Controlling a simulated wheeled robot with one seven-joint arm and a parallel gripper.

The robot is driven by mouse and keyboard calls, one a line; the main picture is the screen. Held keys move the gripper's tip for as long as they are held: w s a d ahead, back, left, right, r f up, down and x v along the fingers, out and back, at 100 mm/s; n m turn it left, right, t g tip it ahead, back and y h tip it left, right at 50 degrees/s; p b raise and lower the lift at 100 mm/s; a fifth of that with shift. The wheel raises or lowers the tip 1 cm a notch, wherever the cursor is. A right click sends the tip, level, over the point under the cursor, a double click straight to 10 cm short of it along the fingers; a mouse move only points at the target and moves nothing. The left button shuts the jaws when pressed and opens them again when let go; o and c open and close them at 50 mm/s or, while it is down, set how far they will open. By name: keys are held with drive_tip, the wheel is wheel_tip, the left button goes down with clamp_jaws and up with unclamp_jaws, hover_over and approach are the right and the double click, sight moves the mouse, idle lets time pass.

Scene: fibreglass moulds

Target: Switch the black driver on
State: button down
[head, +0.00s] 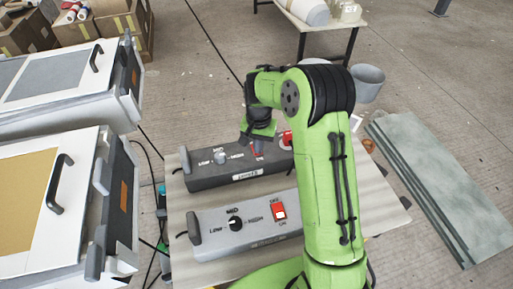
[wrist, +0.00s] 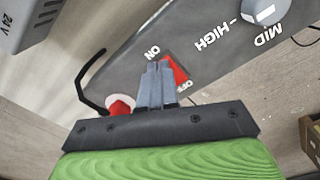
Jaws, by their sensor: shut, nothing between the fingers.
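The black driver (head: 208,178) is a long dark box on the table, behind a light grey driver. It also fills the upper part of the wrist view (wrist: 135,45). Its red rocker switch (wrist: 178,73) lies between the white words ON and OFF. My gripper (head: 258,152) is over the switch, pointing down at it. In the wrist view its shut, empty fingers (wrist: 155,68) are at the ON side and hide part of the rocker. I cannot tell whether they touch it or which way it is tipped. The driver's knob (wrist: 265,12) is beside MID.
The light grey driver (head: 205,243) in front has its own red switch (head: 279,212) and knob (head: 236,223). A red round button (wrist: 120,107) is close to my fingers. White cases (head: 105,160) stand at the left. A grey bucket (head: 368,82) is behind my arm.

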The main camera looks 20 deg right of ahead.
drive_tip(key=shift+f+b, duration=0.3)
drive_tip(key=shift+f, duration=0.15)
wheel_tip(320, 180, up, 7)
drive_tip(key=p, duration=0.6)
drive_tip(key=shift+r, duration=0.15)
idle(0.3)
